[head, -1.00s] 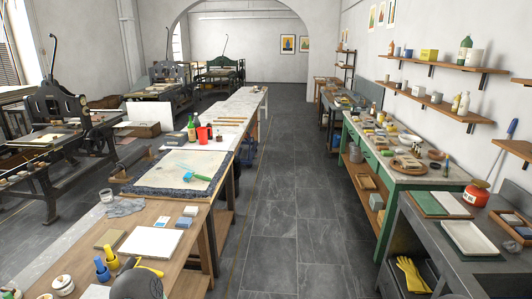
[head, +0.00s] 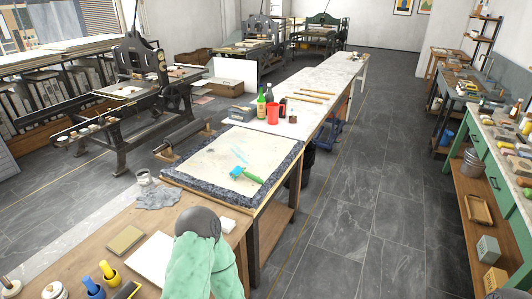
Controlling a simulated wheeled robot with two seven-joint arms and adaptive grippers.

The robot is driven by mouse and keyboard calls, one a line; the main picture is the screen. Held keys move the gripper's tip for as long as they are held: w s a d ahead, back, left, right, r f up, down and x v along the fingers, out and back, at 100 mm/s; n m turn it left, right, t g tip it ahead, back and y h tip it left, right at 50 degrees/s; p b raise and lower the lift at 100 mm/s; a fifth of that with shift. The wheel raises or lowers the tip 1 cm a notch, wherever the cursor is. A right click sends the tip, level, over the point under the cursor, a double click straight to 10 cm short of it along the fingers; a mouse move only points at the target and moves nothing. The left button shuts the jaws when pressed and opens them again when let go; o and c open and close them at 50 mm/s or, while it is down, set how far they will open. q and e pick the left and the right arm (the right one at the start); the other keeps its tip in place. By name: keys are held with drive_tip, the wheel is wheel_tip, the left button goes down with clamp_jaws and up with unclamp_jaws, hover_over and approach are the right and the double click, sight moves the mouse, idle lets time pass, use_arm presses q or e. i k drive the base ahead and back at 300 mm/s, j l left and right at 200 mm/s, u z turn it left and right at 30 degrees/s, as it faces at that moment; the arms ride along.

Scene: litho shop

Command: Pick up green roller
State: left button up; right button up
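A green roller (head: 252,178) lies on the pale slab (head: 205,162) with a dark speckled border, on the long bench left of the aisle. Its handle is green and its head end is blue-teal. A pale cyan streak (head: 239,155) lies just behind it on the slab. Part of my own arm, mint green with a dark grey joint, rises at the bottom of the head view, in front of the roller and apart from it. I cannot tell which arm it is. Neither gripper shows.
A red cup (head: 272,114) and a green bottle (head: 261,105) stand behind the slab. A green workbench (head: 490,170) stands at right. The tiled aisle (head: 360,215) between is clear.

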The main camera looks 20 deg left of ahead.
sight(248, 175)
drive_tip(key=i+l+u, duration=0.15)
drive_tip(key=i+u, duration=0.35)
drive_tip(key=i+l+u, duration=0.3)
drive_tip(key=u, duration=0.2)
drive_tip(key=i+l+u, duration=0.35)
drive_tip(key=u, duration=0.15)
drive_tip(key=i+l+u, duration=0.25)
drive_tip(key=l+u, duration=0.25)
drive_tip(key=l, duration=0.15)
